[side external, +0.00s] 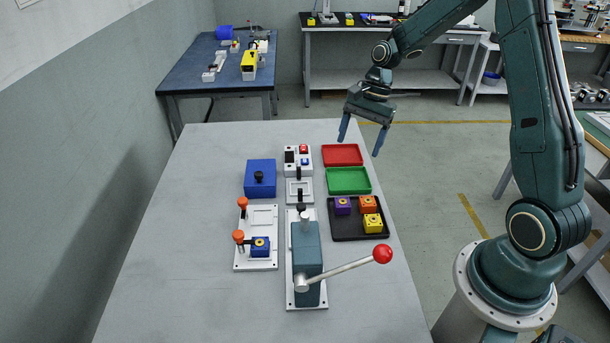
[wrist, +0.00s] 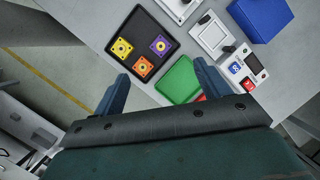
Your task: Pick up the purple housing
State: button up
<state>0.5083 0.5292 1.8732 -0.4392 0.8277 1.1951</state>
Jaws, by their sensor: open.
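The purple housing (side external: 343,206) is a small block with a yellow ring on top. It sits at the back left of the black tray (side external: 345,233), with an orange housing (side external: 368,204) and a yellow housing (side external: 373,223) in the same tray. In the wrist view the purple housing (wrist: 160,45) shows in the tray, ahead of the open fingers. My gripper (side external: 360,138) is open and empty, high above the table's far right side, beyond the tray and clear of the housings.
Red (side external: 342,155) and green (side external: 348,181) trays lie behind the black tray. A lever press (side external: 307,250) with a red-knobbed handle (side external: 382,254) stands at front left of it, the knob near the tray. A clamp fixture (side external: 257,238) holds a blue housing (side external: 260,247). The table's left side is clear.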

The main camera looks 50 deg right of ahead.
jog(key=f, duration=0.1)
jog(key=d+f+m, duration=0.1)
jog(key=f, duration=0.1)
jog(key=d+f+m+y, duration=0.1)
jog(key=shift+w+d+f, duration=0.1)
jog(key=shift+w+f, duration=0.2)
jog(key=shift+f, duration=0.05)
send_over(343, 201)
jog(key=d, duration=0.3)
jog(key=shift+a+f, duration=0.15)
jog(key=shift+f, duration=3.8)
jog(key=shift+f, duration=0.1)
jog(key=shift+x, duration=2.5)
jog(key=shift+s+a, duration=0.1)
jog(key=shift+s, duration=0.05)
jog(key=shift+c, duration=0.4)
jog(key=c, duration=1)
jog(key=shift+o, duration=0.2)
